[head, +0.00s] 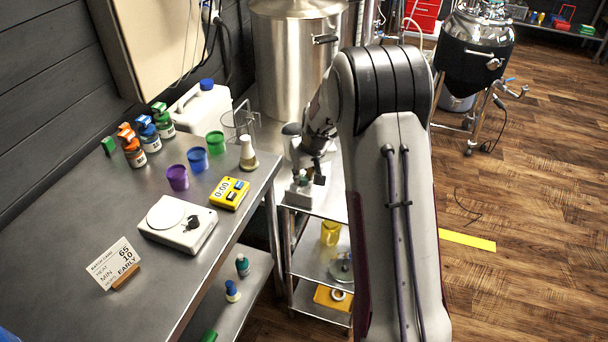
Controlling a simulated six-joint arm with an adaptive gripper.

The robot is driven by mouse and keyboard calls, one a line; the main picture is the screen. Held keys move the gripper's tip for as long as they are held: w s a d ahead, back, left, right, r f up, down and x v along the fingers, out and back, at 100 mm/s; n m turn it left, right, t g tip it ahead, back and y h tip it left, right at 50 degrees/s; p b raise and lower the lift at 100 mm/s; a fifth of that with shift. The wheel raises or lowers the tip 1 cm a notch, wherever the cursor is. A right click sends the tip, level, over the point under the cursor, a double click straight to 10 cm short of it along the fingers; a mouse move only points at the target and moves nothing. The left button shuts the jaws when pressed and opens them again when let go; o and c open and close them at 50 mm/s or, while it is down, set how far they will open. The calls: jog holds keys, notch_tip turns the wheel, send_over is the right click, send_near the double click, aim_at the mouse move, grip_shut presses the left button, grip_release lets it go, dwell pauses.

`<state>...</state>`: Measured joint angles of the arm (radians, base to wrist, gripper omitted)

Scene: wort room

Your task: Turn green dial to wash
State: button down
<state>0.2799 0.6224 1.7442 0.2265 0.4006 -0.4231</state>
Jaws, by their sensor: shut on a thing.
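My gripper (308,181) points down over a small light grey box (301,194) on the top shelf of the steel cart. Its fingers are shut at the top of this box, on a small part hidden between them, which I take to be the green dial. The dial's colour, its pointer and any wash mark cannot be made out. My arm covers the area to the right of the box.
The steel bench (84,216) at left holds a hot plate (178,223), yellow timer (230,193), flask (248,153), coloured cups and several bottles. A large steel kettle (290,60) stands behind the cart (328,208). The wooden floor at right is mostly clear.

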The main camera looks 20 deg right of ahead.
jog(key=shift+a+m+g+h, duration=0.15)
jog(key=shift+m+h, duration=0.25)
jog(key=shift+m, duration=0.6)
jog(key=shift+m+g+h, duration=0.15)
jog(key=shift+m+h, duration=0.25)
jog(key=shift+m, duration=0.6)
jog(key=shift+m+h, duration=0.3)
jog(key=shift+m, duration=0.6)
jog(key=shift+w+a+m+g+h, duration=0.1)
jog(key=shift+m+g+h, duration=0.25)
jog(key=shift+m, duration=0.85)
jog(key=shift+w+a+m+g+h, duration=0.1)
jog(key=shift+m+g+h, duration=0.25)
jog(key=shift+m, duration=0.75)
jog(key=shift+m+g+h, duration=0.1)
jog(key=shift+m+g, duration=0.3)
jog(key=shift+m, duration=0.7)
jog(key=shift+m+g, duration=0.7)
jog(key=shift+m, duration=1.2)
